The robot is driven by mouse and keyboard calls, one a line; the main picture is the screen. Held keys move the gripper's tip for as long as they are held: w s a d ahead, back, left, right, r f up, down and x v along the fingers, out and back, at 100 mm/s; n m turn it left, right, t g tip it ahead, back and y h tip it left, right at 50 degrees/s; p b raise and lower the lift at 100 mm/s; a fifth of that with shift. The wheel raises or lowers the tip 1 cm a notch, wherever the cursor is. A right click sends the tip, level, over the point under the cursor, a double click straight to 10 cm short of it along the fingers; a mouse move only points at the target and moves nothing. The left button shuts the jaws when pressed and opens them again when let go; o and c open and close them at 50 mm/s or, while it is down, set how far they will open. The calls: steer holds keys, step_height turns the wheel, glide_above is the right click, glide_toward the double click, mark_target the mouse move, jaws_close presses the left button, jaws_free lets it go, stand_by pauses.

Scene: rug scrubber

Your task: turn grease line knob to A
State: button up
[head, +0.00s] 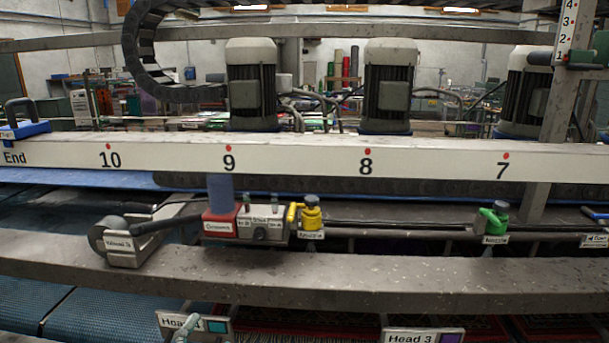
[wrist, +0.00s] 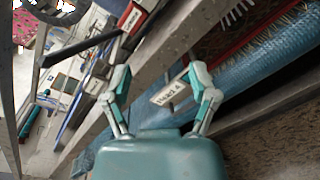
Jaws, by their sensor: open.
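A grey box (head: 262,222) with a small round knob (head: 261,233) on its front sits on the machine rail left of centre in the head view. It has small labels along its top, too small to read. I cannot tell for sure that this is the grease line knob, nor its setting. My gripper (wrist: 158,75) is open and empty in the wrist view, its two fingers spread apart. A "Head 4" label (wrist: 167,93) shows beyond and between the fingers. Part of my gripper (head: 187,329) shows at the bottom of the head view, below the box and apart from it.
A red block (head: 220,222) adjoins the box on its left, and a yellow valve (head: 309,215) is on its right. A green valve (head: 494,222) stands farther right. A long metal beam (head: 350,279) crosses in front, and a numbered white beam (head: 310,158) runs above.

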steer(key=d+f+m+g+h, duration=0.25)
steer(key=d+m+g, duration=0.2)
steer(key=d, duration=0.55)
steer(key=d+f+m+g+h, duration=0.2)
steer(key=d+m+g+h, duration=0.15)
steer(key=d+m, duration=0.45)
steer(key=s+d+f+m+g+y, duration=0.1)
steer(key=s+d+m+g+y, duration=0.2)
steer(key=s+d+m+y, duration=0.4)
steer(key=d+m, duration=0.4)
steer(key=m, duration=0.1)
steer(key=shift+s+m+g+y, duration=0.3)
steer(key=shift+s+m+y, duration=0.05)
steer(key=shift+y, duration=0.05)
